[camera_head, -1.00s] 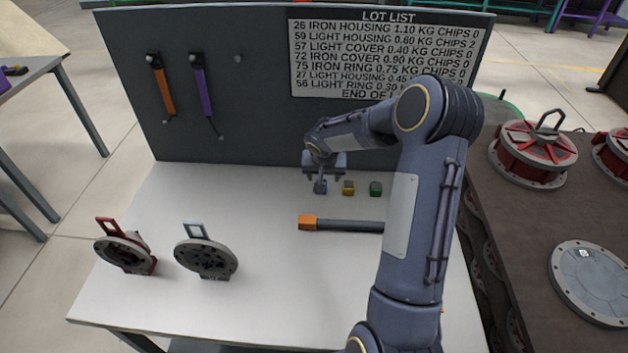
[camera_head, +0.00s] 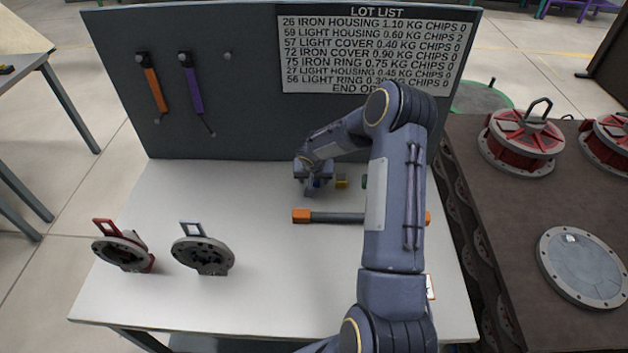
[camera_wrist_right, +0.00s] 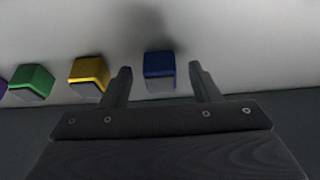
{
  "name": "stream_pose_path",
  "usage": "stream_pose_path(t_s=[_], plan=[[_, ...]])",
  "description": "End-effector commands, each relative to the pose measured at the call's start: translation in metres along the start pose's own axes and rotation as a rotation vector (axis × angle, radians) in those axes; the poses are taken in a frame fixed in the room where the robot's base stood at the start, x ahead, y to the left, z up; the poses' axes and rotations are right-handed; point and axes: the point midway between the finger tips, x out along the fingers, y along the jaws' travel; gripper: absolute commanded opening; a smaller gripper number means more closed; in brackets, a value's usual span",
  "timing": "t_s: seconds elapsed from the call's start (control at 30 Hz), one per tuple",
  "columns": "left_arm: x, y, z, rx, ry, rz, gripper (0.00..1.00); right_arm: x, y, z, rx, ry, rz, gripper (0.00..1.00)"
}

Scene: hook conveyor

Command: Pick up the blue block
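The blue block (camera_wrist_right: 159,66) stands on the white tabletop. In the wrist view it lies between the two open fingers of my right gripper (camera_wrist_right: 161,78), near the tips, with a gap on each side. In the head view my right gripper (camera_head: 315,188) is low over the table, and the blue block (camera_head: 317,183) is mostly hidden by it. My left gripper is not in view.
A yellow block (camera_wrist_right: 89,70) and a green block (camera_wrist_right: 33,80) stand beside the blue one. A hammer-like tool with an orange end (camera_head: 301,216) lies in front. A dark board (camera_head: 240,110) rises behind. Two round flanged parts (camera_head: 203,255) stand at the front left.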

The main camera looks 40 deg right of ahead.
Motion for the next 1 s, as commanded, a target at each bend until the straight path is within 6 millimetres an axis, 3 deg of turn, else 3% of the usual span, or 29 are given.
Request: stream_pose_path(t_s=[0.07, 0.33, 0.67, 0.93, 1.0], plan=[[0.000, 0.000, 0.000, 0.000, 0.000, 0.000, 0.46, 0.000, 0.000, 0.000, 0.000, 0.000, 0.000, 0.45], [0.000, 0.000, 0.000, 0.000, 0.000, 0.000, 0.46, 0.000, 0.000, 0.000, 0.000, 0.000, 0.000, 0.10], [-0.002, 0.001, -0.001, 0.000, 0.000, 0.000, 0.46, -0.004, 0.000, -0.002, 0.000, 0.000, 0.000, 0.09], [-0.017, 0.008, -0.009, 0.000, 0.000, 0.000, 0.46, -0.036, 0.000, -0.015, 0.001, 0.002, 0.000, 0.09], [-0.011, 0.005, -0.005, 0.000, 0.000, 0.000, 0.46, -0.046, 0.002, -0.008, -0.001, 0.003, 0.000, 0.09]])
